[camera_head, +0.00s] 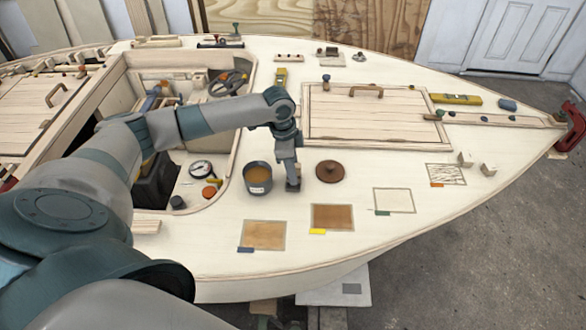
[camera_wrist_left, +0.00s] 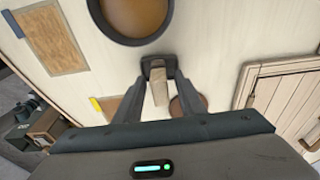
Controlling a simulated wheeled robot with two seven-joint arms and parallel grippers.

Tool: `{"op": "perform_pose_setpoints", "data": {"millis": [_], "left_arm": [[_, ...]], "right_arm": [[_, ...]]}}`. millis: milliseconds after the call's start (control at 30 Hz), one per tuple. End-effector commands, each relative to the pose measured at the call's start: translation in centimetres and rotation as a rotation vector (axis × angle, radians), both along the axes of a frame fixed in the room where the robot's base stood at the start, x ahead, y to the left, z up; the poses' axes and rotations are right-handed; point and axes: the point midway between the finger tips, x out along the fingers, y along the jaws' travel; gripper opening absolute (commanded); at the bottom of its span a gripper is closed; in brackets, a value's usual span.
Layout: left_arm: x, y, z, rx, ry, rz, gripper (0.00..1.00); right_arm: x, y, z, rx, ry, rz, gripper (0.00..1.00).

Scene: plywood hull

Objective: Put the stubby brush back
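The stubby brush (camera_wrist_left: 159,92) has a pale wooden handle and a dark, wider end. In the wrist view it lies between the two fingers of my left gripper (camera_wrist_left: 159,76), whose tips close on the dark end. In the head view my left gripper (camera_head: 292,178) points down at the deck, just right of the dark pot (camera_head: 258,187) of amber liquid. The dark end shows low at its tips. I cannot tell whether the brush touches the deck. My right gripper is not in view.
A round brown lid (camera_head: 329,172) lies right of the gripper. Framed patches (camera_head: 332,216) with coloured tabs lie along the near deck. A wooden hatch (camera_head: 365,116) is behind.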

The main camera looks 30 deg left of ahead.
Motion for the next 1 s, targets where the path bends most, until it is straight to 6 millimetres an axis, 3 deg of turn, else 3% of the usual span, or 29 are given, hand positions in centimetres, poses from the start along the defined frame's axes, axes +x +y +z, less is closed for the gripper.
{"op": "perform_pose_setpoints", "data": {"millis": [167, 367, 800, 1000], "left_arm": [[0.1, 0.1, 0.7, 0.001, -0.002, -0.001, 0.36], [0.0, 0.3, 2.8, -0.001, -0.004, 0.000, 0.36], [-0.7, 1.3, 10.5, 0.001, -0.003, -0.001, 0.36], [-0.8, 1.5, 12.5, 0.000, -0.001, 0.001, 0.36]], "right_arm": [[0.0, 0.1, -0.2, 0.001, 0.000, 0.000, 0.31], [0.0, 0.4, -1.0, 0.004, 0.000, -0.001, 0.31], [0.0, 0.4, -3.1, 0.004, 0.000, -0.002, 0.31], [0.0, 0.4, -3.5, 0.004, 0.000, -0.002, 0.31]]}}
